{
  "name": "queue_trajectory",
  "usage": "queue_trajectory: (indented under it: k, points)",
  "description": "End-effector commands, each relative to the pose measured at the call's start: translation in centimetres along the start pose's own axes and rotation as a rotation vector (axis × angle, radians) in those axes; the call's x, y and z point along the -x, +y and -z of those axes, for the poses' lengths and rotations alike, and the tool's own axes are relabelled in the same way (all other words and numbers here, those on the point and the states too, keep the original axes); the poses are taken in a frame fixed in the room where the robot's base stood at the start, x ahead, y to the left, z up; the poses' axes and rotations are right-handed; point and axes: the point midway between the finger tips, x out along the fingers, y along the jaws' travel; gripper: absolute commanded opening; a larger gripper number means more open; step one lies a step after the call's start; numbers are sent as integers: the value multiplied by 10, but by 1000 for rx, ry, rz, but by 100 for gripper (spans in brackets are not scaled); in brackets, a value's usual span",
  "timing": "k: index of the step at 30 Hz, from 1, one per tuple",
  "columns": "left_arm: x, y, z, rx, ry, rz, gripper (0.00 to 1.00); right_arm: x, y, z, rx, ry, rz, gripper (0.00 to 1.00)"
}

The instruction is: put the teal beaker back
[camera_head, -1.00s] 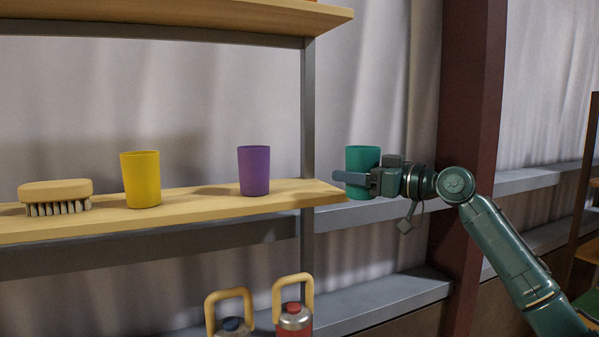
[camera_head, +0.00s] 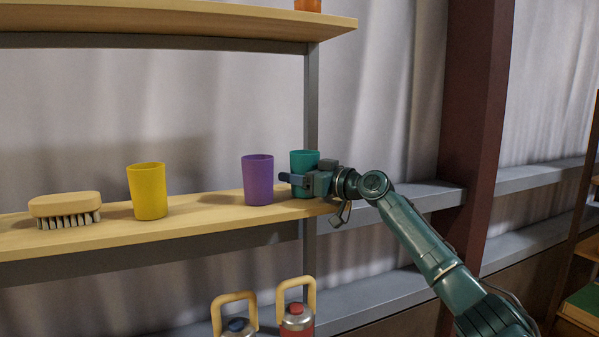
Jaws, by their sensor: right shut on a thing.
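The teal beaker (camera_head: 304,160) is upright at the right end of the middle wooden shelf (camera_head: 200,216), just right of the purple beaker (camera_head: 258,180). My right gripper (camera_head: 296,181) is shut on the teal beaker, reaching in from the right across its front. The gripper hides much of the beaker's lower part, and I cannot tell whether its base touches the shelf. The yellow beaker (camera_head: 148,191) stands farther left on the same shelf. My left gripper is not in view.
A scrubbing brush (camera_head: 65,209) lies at the left of the shelf. An upper shelf (camera_head: 170,22) runs overhead, with a grey upright post (camera_head: 311,105) behind the beaker. Two handled flasks, one blue-topped (camera_head: 236,326) and one red (camera_head: 297,321), stand below.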

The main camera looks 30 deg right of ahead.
Motion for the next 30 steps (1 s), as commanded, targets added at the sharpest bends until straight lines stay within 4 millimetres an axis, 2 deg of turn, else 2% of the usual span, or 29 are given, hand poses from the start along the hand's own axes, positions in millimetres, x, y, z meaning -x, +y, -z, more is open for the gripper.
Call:
queue_trajectory:
  k: [8,9,16,26,30]
  points:
    - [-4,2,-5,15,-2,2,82,0,-1,-5,0,0,2,27]
    - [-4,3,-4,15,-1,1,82,0,0,-4,0,0,1,60]
    - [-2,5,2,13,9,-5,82,0,0,-3,0,-1,1,79]
    - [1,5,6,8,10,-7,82,0,0,2,0,0,1,80]
    - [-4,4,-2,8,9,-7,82,20,1,-4,2,-1,-1,80]
